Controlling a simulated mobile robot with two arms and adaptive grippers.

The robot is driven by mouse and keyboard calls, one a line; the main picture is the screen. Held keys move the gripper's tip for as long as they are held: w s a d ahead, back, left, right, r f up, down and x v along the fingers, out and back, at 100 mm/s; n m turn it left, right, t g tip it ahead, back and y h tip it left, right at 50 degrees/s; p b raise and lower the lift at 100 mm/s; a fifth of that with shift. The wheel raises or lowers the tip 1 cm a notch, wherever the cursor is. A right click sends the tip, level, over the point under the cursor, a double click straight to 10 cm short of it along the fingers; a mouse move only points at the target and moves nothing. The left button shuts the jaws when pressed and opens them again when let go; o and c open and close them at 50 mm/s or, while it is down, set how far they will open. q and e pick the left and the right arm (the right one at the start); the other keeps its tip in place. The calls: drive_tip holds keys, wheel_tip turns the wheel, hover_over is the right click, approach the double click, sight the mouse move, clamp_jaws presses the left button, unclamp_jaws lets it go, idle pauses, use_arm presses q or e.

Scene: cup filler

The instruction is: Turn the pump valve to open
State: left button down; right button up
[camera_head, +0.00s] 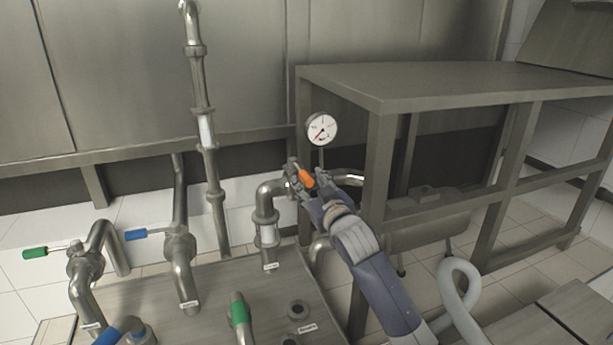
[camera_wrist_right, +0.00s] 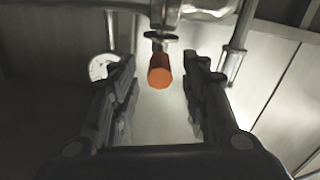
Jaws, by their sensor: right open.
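The valve with the orange handle (camera_head: 306,179) sits on a steel pipe just under a round gauge in the head view. My right gripper (camera_head: 305,183) is at this handle, with its fingers on either side of it. In the right wrist view the orange handle (camera_wrist_right: 160,71) points toward me between the two open fingers of my right gripper (camera_wrist_right: 160,88). Gaps show on both sides of the handle, so the fingers do not touch it there. My left gripper is not in view.
A round pressure gauge (camera_head: 322,129) stands just above the valve. A metal frame table (camera_head: 450,82) is close on the right of my arm. Valves with green (camera_head: 36,253) and blue (camera_head: 136,235) handles stand on the left. A grey hose (camera_head: 459,290) loops at lower right.

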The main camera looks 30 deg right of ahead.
sight(300, 171)
drive_tip(key=shift+x, duration=1)
drive_tip(key=shift+w, duration=0.3)
drive_tip(key=shift+w+d+p, duration=0.1)
drive_tip(key=shift+w+p, duration=0.15)
drive_tip(key=shift+p, duration=0.05)
drive_tip(key=shift+c, duration=0.2)
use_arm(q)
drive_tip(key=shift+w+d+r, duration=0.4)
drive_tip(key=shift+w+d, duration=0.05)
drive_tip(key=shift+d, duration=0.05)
use_arm(e)
clamp_jaws()
